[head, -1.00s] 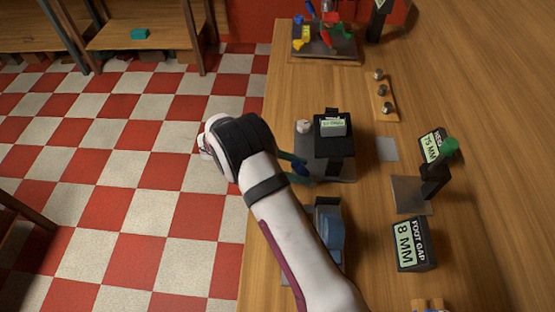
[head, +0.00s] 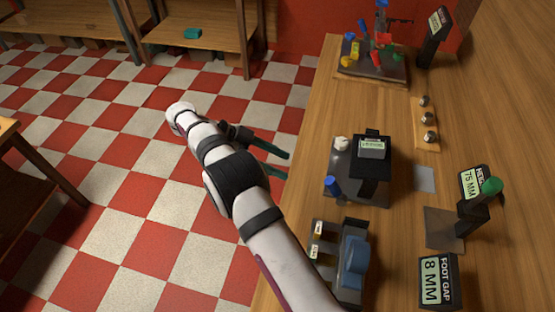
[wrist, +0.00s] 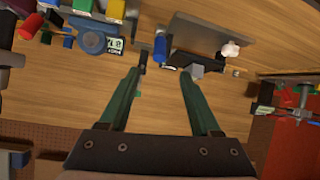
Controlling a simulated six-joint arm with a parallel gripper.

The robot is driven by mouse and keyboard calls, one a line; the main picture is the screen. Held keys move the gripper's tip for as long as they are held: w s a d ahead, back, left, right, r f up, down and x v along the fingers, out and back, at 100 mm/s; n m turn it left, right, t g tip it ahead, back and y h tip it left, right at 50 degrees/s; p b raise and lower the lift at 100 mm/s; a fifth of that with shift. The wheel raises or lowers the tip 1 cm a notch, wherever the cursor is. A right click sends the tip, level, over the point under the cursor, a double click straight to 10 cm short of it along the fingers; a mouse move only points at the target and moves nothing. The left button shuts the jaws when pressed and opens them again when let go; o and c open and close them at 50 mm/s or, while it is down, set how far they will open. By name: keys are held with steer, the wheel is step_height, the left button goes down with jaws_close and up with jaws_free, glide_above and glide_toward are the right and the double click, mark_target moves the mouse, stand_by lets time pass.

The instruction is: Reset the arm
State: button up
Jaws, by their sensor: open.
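My arm reaches up and left from the bottom of the head view, over the checkered floor. My gripper (head: 284,164) has two green fingers and points right, toward the table's left edge. In the wrist view my gripper (wrist: 160,75) is open, with its fingers wide apart and nothing between them. A grey plate station with a black stand (head: 372,170) is right of the fingertips, apart from them. A blue cylinder (head: 333,187) stands on that station's near left corner and also shows in the wrist view (wrist: 160,48).
The wooden table (head: 400,105) fills the right side. It carries a "FOOT GAP 8 MM" sign (head: 437,282), a "75 MM" sign (head: 470,184), a blue device (head: 353,262), a knob strip (head: 427,124) and a plate of coloured parts (head: 372,62). Open floor lies left; wooden shelves stand behind.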

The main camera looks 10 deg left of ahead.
steer(key=s+d+r+n+g+y, duration=0.2)
steer(key=s+d+r+n+y, duration=0.1)
steer(key=d+r, duration=0.3)
steer(key=s+d+r+n+g+y, duration=0.2)
steer(key=s+d+r, duration=0.25)
steer(key=d, duration=0.45)
steer(key=s+d+f+n+t+y, duration=0.1)
steer(key=s+y, duration=0.3)
steer(key=s, duration=0.5)
steer(key=s+d+f+n+t+y, duration=0.1)
steer(key=s+n+y, duration=0.2)
steer(key=s, duration=0.7)
steer(key=shift+d+n+t+y, duration=0.3)
steer(key=shift+d+n+y, duration=0.1)
steer(key=shift+y, duration=0.5)
